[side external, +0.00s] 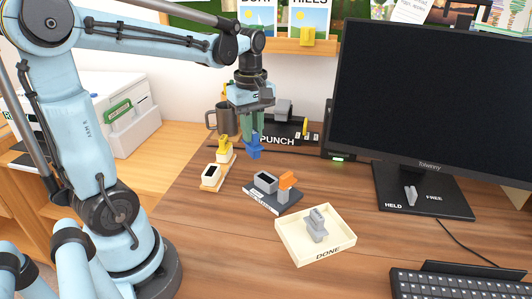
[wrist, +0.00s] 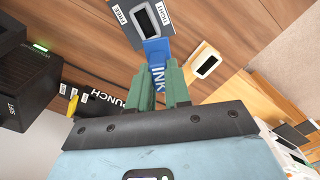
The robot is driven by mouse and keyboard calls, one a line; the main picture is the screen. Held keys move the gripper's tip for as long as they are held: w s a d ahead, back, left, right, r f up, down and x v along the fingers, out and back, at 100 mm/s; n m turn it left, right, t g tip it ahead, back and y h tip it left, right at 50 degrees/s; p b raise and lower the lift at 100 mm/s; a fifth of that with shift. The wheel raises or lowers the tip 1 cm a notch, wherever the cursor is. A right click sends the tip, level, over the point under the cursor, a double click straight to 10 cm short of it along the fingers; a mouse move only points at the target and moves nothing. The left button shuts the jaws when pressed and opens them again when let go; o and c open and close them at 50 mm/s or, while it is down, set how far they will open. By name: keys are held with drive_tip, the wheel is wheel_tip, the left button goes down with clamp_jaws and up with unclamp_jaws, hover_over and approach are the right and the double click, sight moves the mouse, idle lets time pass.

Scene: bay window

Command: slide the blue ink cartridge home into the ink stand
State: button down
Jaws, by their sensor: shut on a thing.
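My gripper (side external: 252,128) is shut on the blue ink cartridge (side external: 254,151), which hangs below its green fingers above the desk. In the wrist view the fingers (wrist: 161,92) hold the cartridge (wrist: 157,50), marked INK. A dark base (side external: 270,197) carries a grey socket (side external: 265,182) with a black opening and an orange block (side external: 288,180). A cream holder (side external: 211,177) with a black opening stands left of it. I cannot read which is the ink stand. In the wrist view the cartridge's far end overlaps the grey socket (wrist: 150,22); in the side view they are apart.
A cream DONE tray (side external: 300,261) holds a grey piece. Another cream holder with a yellow piece (side external: 224,148) stands close by at left. Behind are a mug (side external: 224,120) and a dark PUNCH unit (side external: 283,132). The monitor (side external: 430,105) and keyboard (side external: 455,284) occupy the right.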

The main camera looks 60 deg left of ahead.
drive_tip(key=shift+w+d+r+n, duration=0.3)
drive_tip(key=shift+w+d+n, duration=0.2)
drive_tip(key=shift+d+n, duration=0.25)
drive_tip(key=shift+w+d+r+n, duration=0.3)
drive_tip(key=shift+w+d+n, duration=0.15)
drive_tip(key=shift+d+n, duration=0.25)
drive_tip(key=shift+f, duration=0.15)
drive_tip(key=shift+f, duration=2.75)
drive_tip(key=shift+f, duration=1.95)
drive_tip(key=c, duration=1)
unclamp_jaws()
wheel_tip(320, 180, up, 12)
drive_tip(key=shift+r, duration=0.1)
